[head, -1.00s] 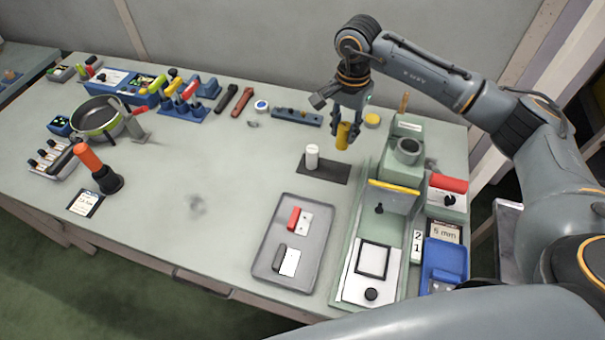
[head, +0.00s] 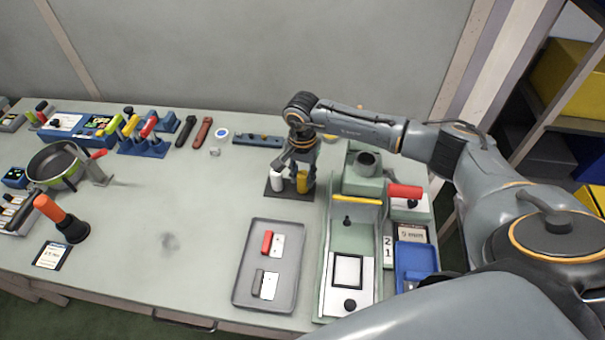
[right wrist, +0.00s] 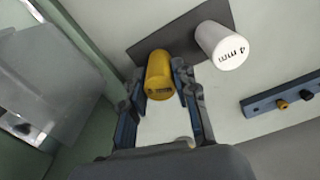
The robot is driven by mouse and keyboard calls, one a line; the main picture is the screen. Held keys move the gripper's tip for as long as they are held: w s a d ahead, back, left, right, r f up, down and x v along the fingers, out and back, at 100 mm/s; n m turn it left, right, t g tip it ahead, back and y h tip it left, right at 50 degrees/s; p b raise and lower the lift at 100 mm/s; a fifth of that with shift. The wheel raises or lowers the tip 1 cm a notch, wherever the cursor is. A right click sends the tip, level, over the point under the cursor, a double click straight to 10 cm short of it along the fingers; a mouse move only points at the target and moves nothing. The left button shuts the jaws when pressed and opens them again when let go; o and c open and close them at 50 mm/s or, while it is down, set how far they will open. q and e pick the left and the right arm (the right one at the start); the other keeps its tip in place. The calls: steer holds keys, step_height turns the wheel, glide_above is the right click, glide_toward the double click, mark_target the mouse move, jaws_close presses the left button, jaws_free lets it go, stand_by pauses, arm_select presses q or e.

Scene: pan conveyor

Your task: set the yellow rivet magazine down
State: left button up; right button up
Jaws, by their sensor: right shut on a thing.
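The yellow rivet magazine (head: 303,182) is a small upright cylinder between the fingers of my right gripper (head: 296,178). It also shows in the right wrist view (right wrist: 159,76), where the right gripper (right wrist: 162,90) is shut on it. It is over or on the dark rectangular mat (head: 289,195), beside the white magazine (head: 277,181). The white one reads "4 mm" in the right wrist view (right wrist: 221,46). I cannot tell whether the yellow magazine's base touches the mat. My left gripper is not in view.
The green-grey fixture (head: 323,287) stands just right of the mat. A grey tray (head: 240,290) with a red-handled and a dark-handled piece lies in front. A blue bar (head: 258,140) lies behind. The table's middle left is clear.

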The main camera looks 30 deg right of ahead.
mark_target(302, 174)
steer(key=shift+f, duration=0.15)
steer(key=o, duration=1)
steer(key=shift+o, duration=0.2)
steer(key=shift+r, duration=0.35)
step_height(302, 174, up, 10)
steer(key=b, duration=0.3)
steer(key=shift+r, duration=0.25)
steer(key=shift+r+b, duration=0.3)
steer(key=shift+r, duration=0.3)
